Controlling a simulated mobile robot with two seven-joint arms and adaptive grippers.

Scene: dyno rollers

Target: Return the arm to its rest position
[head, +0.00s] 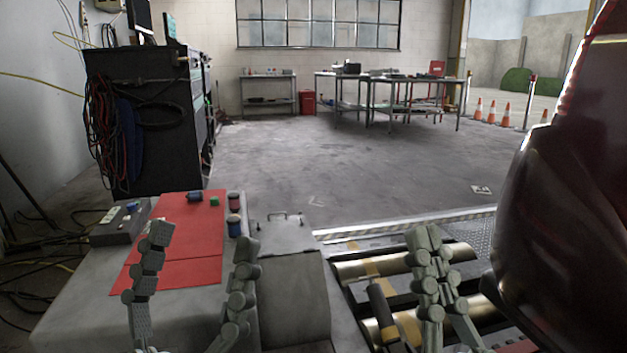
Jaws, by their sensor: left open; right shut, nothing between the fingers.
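My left gripper (201,243) is in the lower left of the head view, its two fingers spread wide with nothing between them. It is over the front of the grey bench (80,300) and the red mat (188,272). My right gripper (424,238) is in the lower middle right, its fingers together and empty, in front of the metal rollers (372,264). The upper parts of both arms are out of view.
A dark red car body (560,200) fills the right side, close to my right gripper. A black cabinet (150,110) stands at the left.

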